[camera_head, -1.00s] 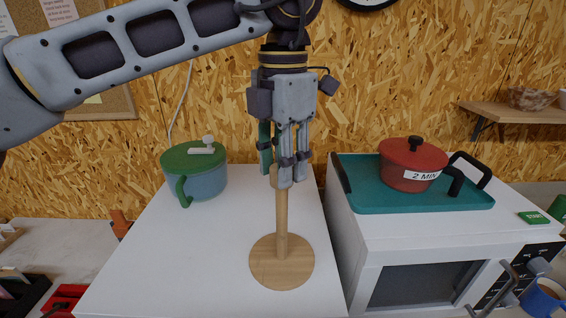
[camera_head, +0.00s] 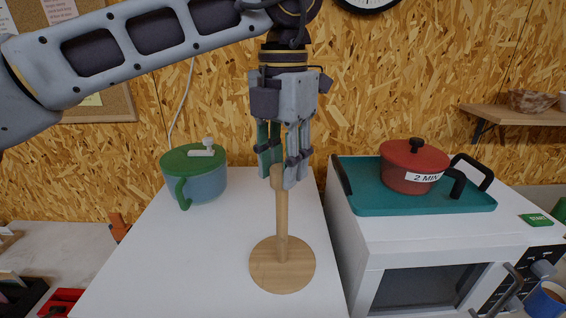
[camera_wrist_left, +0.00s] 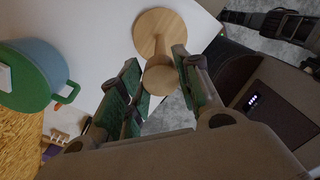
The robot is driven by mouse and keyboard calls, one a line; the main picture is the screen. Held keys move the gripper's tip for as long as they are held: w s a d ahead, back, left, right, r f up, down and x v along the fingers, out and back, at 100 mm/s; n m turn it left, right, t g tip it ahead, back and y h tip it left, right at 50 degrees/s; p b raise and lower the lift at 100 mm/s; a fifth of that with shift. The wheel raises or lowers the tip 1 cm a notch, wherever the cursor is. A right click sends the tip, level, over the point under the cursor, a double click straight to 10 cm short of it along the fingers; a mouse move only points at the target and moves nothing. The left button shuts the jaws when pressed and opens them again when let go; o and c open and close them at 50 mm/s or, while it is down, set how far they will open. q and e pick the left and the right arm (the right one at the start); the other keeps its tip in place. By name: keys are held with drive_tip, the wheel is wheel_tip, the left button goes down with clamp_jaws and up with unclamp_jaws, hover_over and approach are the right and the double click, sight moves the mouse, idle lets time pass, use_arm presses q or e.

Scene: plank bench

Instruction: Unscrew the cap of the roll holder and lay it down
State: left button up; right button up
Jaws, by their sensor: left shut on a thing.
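The wooden roll holder stands upright on the white top, with its round base (camera_head: 270,272) flat and its pole (camera_head: 282,228) vertical. Its wooden cap (camera_head: 277,183) sits at the top of the pole, partly hidden by the fingers. My left gripper (camera_head: 278,176) points straight down and is shut on the cap. In the left wrist view the round cap (camera_wrist_left: 160,78) lies between the green-padded fingers, with the base (camera_wrist_left: 146,28) beyond it. I cannot see a gap between cap and pole. My right gripper is not in view.
A blue pot with a green lid (camera_head: 194,160) stands left of the holder. On the right, a teal tray (camera_head: 365,197) with a red pot (camera_head: 405,178) rests on a white microwave (camera_head: 420,245). The white top (camera_head: 215,240) around the base is clear.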

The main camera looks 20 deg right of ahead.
use_arm(q)
drive_tip(key=o, duration=1.1)
drive_tip(key=shift+o, duration=0.2)
drive_tip(key=shift+r, duration=0.15)
wheel_tip(320, 180, up, 12)
drive_tip(key=shift+f, duration=0.2)
